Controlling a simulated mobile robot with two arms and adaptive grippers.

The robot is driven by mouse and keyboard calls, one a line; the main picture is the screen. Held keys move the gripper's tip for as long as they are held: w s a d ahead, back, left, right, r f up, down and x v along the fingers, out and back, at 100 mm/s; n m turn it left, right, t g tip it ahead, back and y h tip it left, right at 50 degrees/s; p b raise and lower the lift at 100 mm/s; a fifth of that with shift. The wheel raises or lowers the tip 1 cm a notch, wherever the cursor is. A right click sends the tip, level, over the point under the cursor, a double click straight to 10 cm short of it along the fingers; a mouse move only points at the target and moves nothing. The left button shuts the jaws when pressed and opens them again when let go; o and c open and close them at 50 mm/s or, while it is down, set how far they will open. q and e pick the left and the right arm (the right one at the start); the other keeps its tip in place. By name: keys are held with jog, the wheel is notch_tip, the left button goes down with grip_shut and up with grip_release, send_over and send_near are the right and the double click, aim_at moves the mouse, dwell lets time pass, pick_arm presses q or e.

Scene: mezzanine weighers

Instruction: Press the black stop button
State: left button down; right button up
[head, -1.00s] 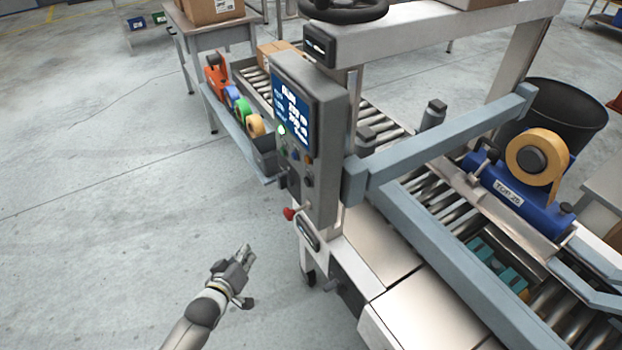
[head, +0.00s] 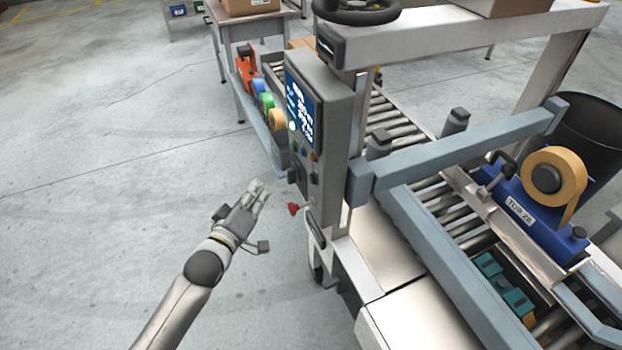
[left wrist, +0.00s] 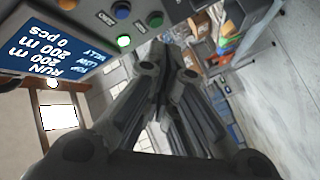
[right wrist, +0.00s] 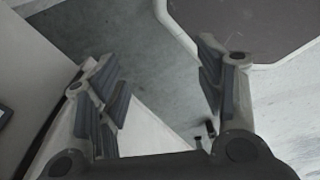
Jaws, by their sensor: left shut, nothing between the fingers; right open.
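The grey control panel (head: 325,120) stands upright on the machine, with a lit blue screen (head: 298,108) and small buttons below it. In the head view the dark controls are too small to tell apart. My left gripper (head: 262,188) is shut and empty, left of the panel's lower part and apart from it in the head view. My right gripper (right wrist: 158,60) is open and empty, outside the head view.
A red knob (head: 293,209) sticks out low on the panel's left side. A shelf with tape rolls (head: 277,119) stands behind the panel. A blue-grey arm (head: 460,155) crosses the roller conveyor on the right. The floor at left is clear.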

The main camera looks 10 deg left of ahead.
aim_at(312, 179)
pick_arm(q)
jog(key=shift+w+d+b, duration=0.35)
jog(key=shift+w+d, duration=0.5)
jog(key=shift+d, duration=0.4)
jog(key=shift+w+d+b, duration=0.4)
jog(key=shift+w+d, duration=0.4)
jog(key=shift+d, duration=0.4)
jog(key=shift+w+d+b, duration=0.35)
jog(key=shift+w+d, duration=0.5)
jog(key=shift+d, duration=0.4)
jog(key=shift+d, duration=0.15)
jog(key=shift+w+d, duration=0.1)
jog(key=shift+w, duration=0.05)
jog(key=shift+d, duration=0.1)
